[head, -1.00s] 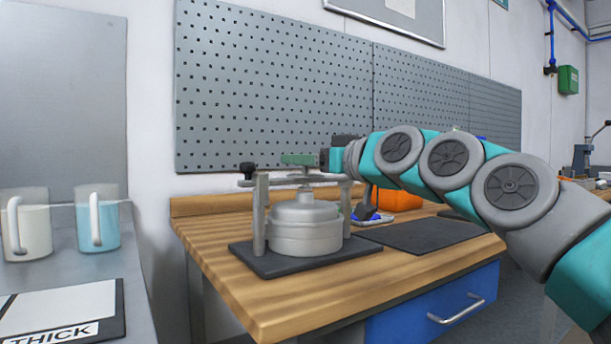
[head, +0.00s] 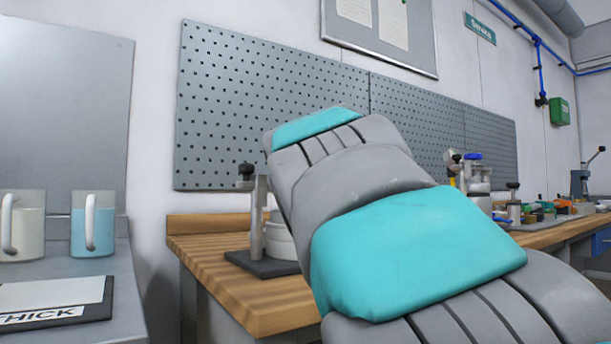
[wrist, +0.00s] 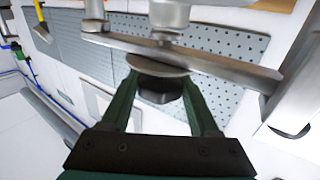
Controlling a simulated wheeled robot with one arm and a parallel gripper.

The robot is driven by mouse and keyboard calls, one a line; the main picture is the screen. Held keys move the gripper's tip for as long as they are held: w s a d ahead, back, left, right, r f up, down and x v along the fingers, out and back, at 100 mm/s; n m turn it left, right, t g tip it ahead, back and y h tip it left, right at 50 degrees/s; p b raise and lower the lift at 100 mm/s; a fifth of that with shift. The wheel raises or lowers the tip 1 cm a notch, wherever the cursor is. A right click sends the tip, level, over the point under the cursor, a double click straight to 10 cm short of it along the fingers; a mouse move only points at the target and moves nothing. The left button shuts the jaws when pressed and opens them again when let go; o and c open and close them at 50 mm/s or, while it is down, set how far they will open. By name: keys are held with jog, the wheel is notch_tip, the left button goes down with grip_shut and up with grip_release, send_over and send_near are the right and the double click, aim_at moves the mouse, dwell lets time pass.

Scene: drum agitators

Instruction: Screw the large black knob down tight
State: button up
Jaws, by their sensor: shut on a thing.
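In the wrist view my gripper (wrist: 160,90) has its two dark green fingers on either side of the large black knob (wrist: 160,88), shut on it. The knob sits against a round silver disc (wrist: 158,64) at a metal crossbar (wrist: 205,62); this view is turned over. In the head view my arm hides my gripper and this knob. The left part of the silver vessel (head: 279,240) shows behind my arm, on a dark base plate (head: 262,264). A smaller-looking black knob (head: 246,170) stands at the left post (head: 258,215), apart from my gripper.
The wooden bench (head: 225,275) carries the vessel. A grey pegboard (head: 235,110) stands behind it. Two mugs, one whitish (head: 28,235) and one blue (head: 95,233), stand on the grey side surface at left. Several fixtures stand farther right on the bench.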

jog(key=m+h, duration=0.2)
jog(key=h, duration=0.1)
jog(key=m+h+p, duration=0.1)
jog(key=h, duration=0.1)
jog(key=shift+a+r+g, duration=0.1)
jog(key=shift+r+g, duration=0.2)
jog(key=shift+r, duration=0.05)
jog(key=shift+m+g+h+p, duration=0.4)
jog(key=shift+m+h+p, duration=0.25)
jog(key=shift+m+h, duration=0.55)
jog(key=shift+s+h+p, duration=0.1)
jog(key=shift+h+p, duration=0.2)
jog(key=shift+h, duration=0.4)
jog(key=o, duration=1.4)
jog(key=shift+f, duration=0.15)
jog(key=shift+f+b, duration=0.15)
jog(key=shift+b, duration=0.15)
